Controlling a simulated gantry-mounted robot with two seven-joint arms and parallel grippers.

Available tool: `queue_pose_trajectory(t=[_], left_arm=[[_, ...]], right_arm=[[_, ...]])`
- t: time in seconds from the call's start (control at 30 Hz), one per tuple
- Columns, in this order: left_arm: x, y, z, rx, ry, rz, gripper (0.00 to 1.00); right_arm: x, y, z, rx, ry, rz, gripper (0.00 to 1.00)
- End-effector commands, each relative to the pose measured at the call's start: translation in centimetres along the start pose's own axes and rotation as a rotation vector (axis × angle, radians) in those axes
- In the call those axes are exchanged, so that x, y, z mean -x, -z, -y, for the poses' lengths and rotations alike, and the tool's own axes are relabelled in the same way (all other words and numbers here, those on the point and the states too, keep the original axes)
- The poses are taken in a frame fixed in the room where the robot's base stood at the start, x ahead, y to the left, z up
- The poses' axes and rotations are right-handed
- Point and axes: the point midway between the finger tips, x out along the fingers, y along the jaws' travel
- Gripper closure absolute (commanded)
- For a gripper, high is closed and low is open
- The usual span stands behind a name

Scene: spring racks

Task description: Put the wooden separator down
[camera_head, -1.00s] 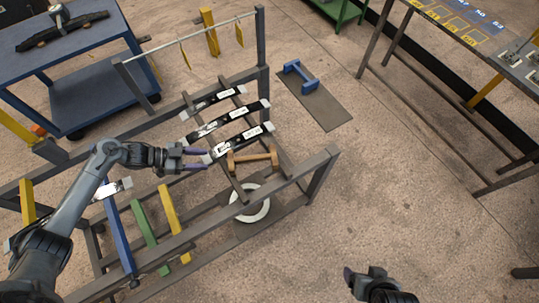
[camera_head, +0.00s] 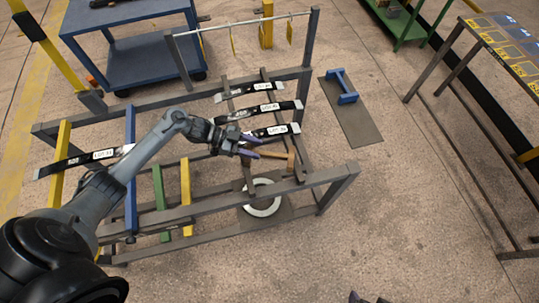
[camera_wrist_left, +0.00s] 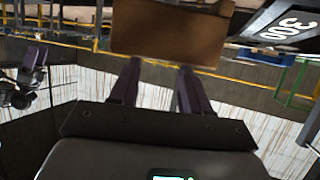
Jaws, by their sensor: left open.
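In the left wrist view the separator (camera_wrist_left: 170,32) is a brown block just beyond the fingertips. My left gripper (camera_head: 256,147) is open, its purple fingers close to the separator's left end. In the left wrist view its fingers (camera_wrist_left: 160,82) are apart with nothing between them. I cannot tell whether they touch the separator. My right gripper (camera_head: 368,298) barely shows at the bottom edge of the head view.
Two more labelled springs (camera_head: 258,111) lie higher on the rails, and another (camera_head: 98,155) lies across coloured bars at left. A white ring (camera_head: 262,208) sits low in the rack. A blue separator (camera_head: 342,86) stands on a dark mat (camera_head: 352,118).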

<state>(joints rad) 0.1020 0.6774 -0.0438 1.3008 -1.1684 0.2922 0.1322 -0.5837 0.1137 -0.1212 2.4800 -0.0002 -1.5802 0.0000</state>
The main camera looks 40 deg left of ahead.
Motion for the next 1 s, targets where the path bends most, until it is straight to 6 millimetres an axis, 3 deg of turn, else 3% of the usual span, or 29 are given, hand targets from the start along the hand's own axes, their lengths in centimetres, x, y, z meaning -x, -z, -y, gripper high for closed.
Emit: queue_pose_trajectory(t=[0.27,0.6,0.9,1.0], left_arm=[[-3.4,-0.1,-0.1,0.001,0.000,-0.002,0.53],[-3.9,-0.1,-0.1,-0.001,0.000,0.001,0.55],[-3.9,-0.1,-0.1,0.000,0.000,0.000,1.00],[-3.9,-0.1,-0.1,-0.001,0.000,0.000,1.00]], right_arm=[[-0.1,0.1,-0.1,0.002,-0.004,-0.002,0.19],[-0.1,0.1,-0.3,0.009,-0.010,-0.002,0.19],[-0.1,0.1,-0.3,0.007,-0.008,-0.002,0.19],[-0.1,0.1,-0.2,0.005,-0.007,-0.003,0.19]])
